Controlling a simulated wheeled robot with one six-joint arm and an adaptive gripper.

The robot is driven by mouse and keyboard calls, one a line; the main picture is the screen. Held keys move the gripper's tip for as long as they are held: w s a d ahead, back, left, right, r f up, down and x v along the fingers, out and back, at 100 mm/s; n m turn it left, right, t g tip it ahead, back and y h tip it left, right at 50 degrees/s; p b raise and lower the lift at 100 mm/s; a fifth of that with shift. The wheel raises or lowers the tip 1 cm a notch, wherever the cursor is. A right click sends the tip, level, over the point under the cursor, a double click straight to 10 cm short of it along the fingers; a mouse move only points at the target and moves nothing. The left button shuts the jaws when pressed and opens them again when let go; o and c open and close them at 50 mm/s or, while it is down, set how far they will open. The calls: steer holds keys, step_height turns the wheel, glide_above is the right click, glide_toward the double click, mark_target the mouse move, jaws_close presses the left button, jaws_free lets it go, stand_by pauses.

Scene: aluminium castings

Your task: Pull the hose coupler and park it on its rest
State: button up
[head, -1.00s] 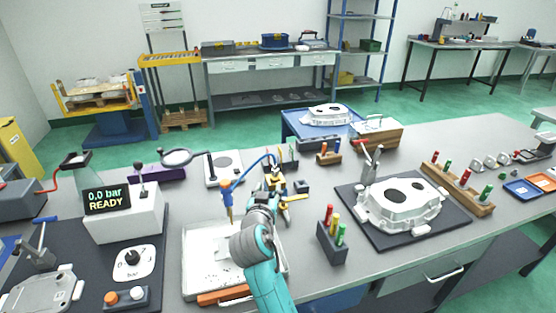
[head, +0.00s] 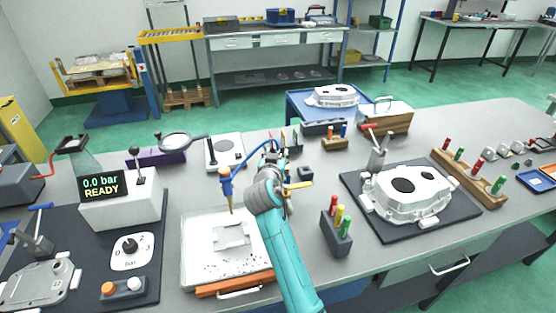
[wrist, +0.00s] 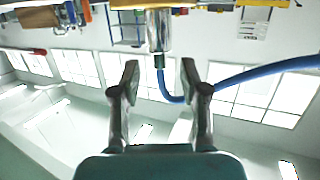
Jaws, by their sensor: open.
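A silvery cylindrical coupler (wrist: 158,32) with a dark lower end shows at the top middle of the wrist view. A blue hose (wrist: 240,76) bends from its end and runs off to the right. My gripper (wrist: 160,74) is open and empty; its two fingers stand either side of the coupler's line, with the coupler just beyond the tips. My arm hides the coupler and fingertips there. I cannot make out the rest.
A white tray (head: 195,265) with a flat part lies left of my arm. A block of coloured pegs (head: 337,236) and a casting (head: 410,192) on a dark mat stand to the right. A magnifier (head: 176,141) and a display box reading 0.0 bar READY (head: 122,205) are at left.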

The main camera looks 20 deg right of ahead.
mark_target(278, 150)
steer(key=shift+x, duration=1.5)
jaws_close()
